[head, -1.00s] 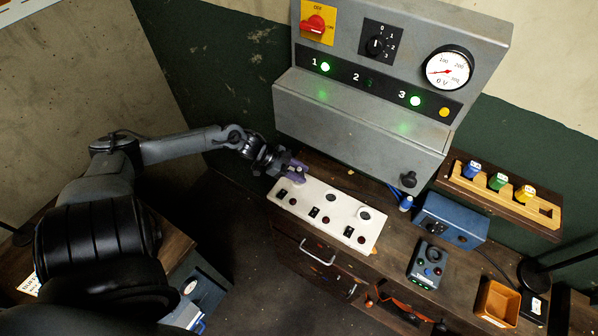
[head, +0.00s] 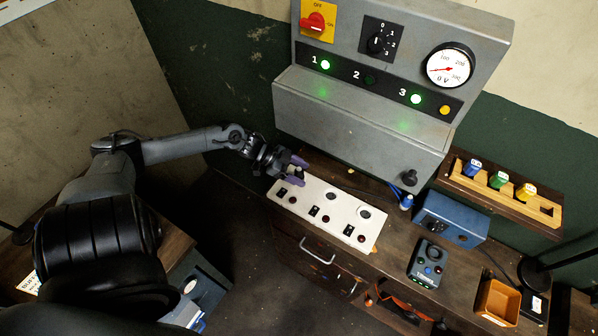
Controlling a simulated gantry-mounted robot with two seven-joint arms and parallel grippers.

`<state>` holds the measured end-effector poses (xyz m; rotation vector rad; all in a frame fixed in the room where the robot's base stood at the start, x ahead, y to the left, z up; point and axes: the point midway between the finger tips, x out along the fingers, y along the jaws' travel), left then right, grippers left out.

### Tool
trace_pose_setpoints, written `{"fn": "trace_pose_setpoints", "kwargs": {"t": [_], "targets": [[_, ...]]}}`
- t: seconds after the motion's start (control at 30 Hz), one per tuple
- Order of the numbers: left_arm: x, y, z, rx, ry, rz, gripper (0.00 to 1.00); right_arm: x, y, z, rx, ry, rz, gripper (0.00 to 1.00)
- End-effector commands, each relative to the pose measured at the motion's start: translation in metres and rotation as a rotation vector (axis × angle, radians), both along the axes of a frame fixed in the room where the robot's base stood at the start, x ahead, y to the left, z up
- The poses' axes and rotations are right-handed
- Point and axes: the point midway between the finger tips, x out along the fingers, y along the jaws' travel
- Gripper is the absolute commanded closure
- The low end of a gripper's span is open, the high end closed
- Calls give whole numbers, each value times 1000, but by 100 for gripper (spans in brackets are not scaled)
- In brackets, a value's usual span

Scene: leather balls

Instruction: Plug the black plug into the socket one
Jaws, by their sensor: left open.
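A white socket strip (head: 345,224) lies on the bench below the grey console. Its middle round socket (head: 331,197) and right round socket (head: 364,212) show empty. My left gripper (head: 303,172) is at the strip's left end, by the first socket position, with its purple fingers apart. The gripper covers that socket, and I cannot tell whether a black plug is in it. A black knob-like piece (head: 409,177) sits at the console's lower right; I cannot tell whether it is a plug. My right gripper is out of view.
The grey console (head: 350,120) rises behind the strip, with lamps 1 and 3 lit green and lamp 2 dark. A blue box (head: 449,220), a control box (head: 428,264) and an orange tray (head: 497,303) stand to the right. A wooden rack (head: 463,183) holds several coloured pieces.

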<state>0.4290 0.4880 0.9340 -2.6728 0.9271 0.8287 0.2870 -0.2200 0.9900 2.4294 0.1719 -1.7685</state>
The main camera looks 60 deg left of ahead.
Motion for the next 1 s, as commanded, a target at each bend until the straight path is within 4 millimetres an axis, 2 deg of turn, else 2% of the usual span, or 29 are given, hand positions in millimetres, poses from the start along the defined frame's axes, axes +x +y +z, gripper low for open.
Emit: {"fn": "trace_pose_setpoints", "kwargs": {"t": [0.33,0.8,1.0], "targets": [[-10,8,9,2,3,1,32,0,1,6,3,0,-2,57],[-54,42,47,1,3,1,32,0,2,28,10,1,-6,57],[-66,52,58,0,1,1,32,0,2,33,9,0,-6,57]]}}
